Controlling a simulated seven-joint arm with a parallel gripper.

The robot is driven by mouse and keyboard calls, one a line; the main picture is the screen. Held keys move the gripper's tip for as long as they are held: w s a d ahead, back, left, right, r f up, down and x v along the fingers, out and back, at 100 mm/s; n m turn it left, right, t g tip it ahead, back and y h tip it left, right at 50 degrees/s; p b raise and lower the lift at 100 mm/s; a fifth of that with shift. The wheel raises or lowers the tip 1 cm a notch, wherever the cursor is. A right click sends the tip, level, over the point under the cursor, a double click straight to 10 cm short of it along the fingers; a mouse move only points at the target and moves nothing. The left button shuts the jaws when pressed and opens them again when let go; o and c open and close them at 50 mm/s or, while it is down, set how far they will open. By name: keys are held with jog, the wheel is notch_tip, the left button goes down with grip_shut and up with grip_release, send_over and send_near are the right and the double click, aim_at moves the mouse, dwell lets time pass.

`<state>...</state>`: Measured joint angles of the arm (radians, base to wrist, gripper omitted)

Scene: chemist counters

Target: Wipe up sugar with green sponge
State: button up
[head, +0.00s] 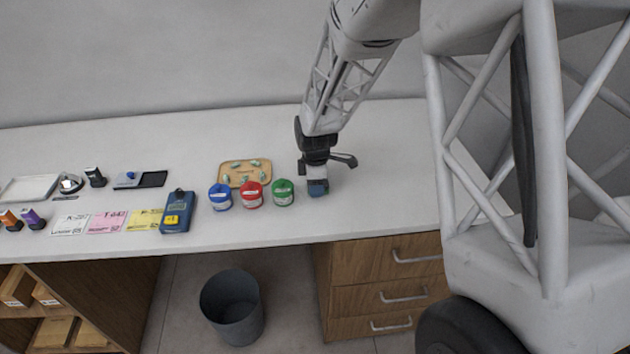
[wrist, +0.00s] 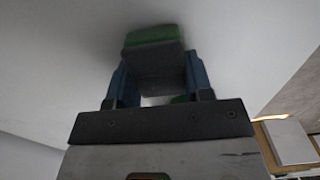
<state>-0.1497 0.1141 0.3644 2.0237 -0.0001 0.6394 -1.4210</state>
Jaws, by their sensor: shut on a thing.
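My gripper (head: 317,188) is low over the white counter (head: 390,180), right of the green-lided jar. In the wrist view, its blue fingers (wrist: 160,85) are shut on the green sponge (wrist: 152,36), which looks green with a dark grey face. The sponge reaches out past the fingertips. In the head view, the gripper hides the sponge. I cannot make out any sugar on the white counter in either view. I cannot tell whether the sponge touches the counter.
Jars with blue (head: 220,196), red (head: 252,194) and green (head: 283,192) lids stand just left of my gripper. A wooden tray (head: 230,168) with small items lies behind them. A blue device (head: 177,212) lies farther left. A grey bin (head: 232,307) stands below. The counter's right side is clear.

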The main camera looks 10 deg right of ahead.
jog(key=shift+s, duration=0.8)
jog(key=shift+s+a, duration=0.3)
jog(key=shift+a, duration=0.2)
jog(key=shift+w+r, duration=0.1)
jog(key=shift+w, duration=1.9)
jog(key=shift+s, duration=2.1)
jog(key=shift+w+r, duration=0.1)
jog(key=shift+r, duration=3.85)
